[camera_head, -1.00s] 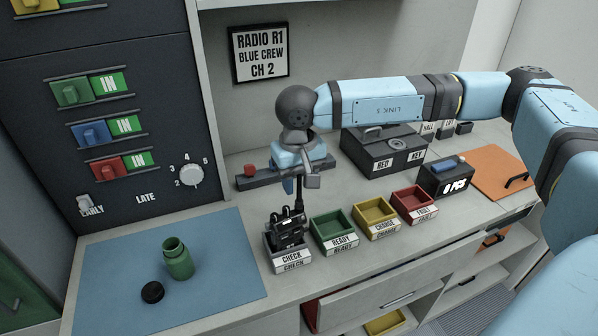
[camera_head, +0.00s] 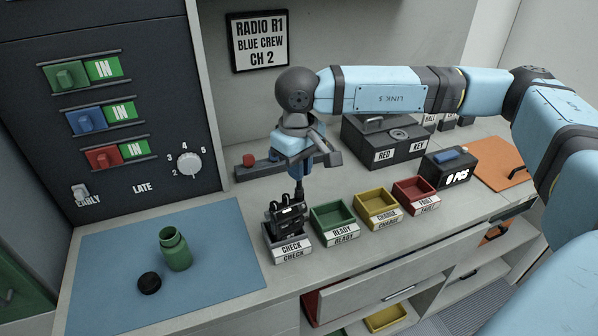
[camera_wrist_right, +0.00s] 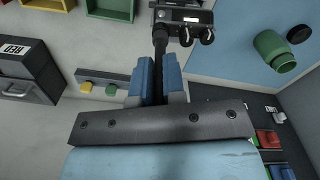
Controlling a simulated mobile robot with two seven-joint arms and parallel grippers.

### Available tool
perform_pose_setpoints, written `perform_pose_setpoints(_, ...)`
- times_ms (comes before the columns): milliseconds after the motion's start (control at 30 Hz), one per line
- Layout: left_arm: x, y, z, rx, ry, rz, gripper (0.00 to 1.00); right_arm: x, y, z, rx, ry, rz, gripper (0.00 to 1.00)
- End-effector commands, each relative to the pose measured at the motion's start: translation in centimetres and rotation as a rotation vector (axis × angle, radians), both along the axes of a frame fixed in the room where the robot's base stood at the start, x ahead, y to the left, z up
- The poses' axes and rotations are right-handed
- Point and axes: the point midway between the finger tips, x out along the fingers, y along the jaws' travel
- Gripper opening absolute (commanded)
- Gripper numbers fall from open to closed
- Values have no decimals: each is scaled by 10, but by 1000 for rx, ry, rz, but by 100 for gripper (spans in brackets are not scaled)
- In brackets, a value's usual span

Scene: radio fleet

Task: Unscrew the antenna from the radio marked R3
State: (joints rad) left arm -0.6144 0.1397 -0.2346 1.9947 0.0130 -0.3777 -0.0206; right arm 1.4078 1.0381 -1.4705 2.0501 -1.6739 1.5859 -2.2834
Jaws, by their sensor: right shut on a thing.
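A black radio (camera_head: 286,217) stands upright in the grey tray labelled CHECK (camera_head: 290,249). Its black antenna (camera_head: 299,191) points up from its top. No R3 mark is legible on it. My right gripper (camera_head: 298,178) is above the radio, pointing down, shut on the antenna. In the right wrist view the antenna (camera_wrist_right: 159,50) runs between the two blue fingers (camera_wrist_right: 158,82) to the radio (camera_wrist_right: 185,17), where two knobs show. The antenna still appears to meet the radio; I cannot tell how far it is turned. My left gripper is out of view.
Green (camera_head: 334,222), yellow (camera_head: 378,208) and red (camera_head: 415,195) trays stand right of the radio. A dark rail with a red knob (camera_head: 249,160) lies behind. A green bottle (camera_head: 175,250) and black cap (camera_head: 149,282) are on the blue mat (camera_head: 220,275).

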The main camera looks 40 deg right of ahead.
Motion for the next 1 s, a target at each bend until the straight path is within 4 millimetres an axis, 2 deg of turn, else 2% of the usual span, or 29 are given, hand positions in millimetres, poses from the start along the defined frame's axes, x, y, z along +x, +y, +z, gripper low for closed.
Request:
perform_pose_setpoints(467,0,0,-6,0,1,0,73,0,0,-2,0,1,59,0)
perform_pose_setpoints(1000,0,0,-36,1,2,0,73,0,0,-2,-1,3,422,0)
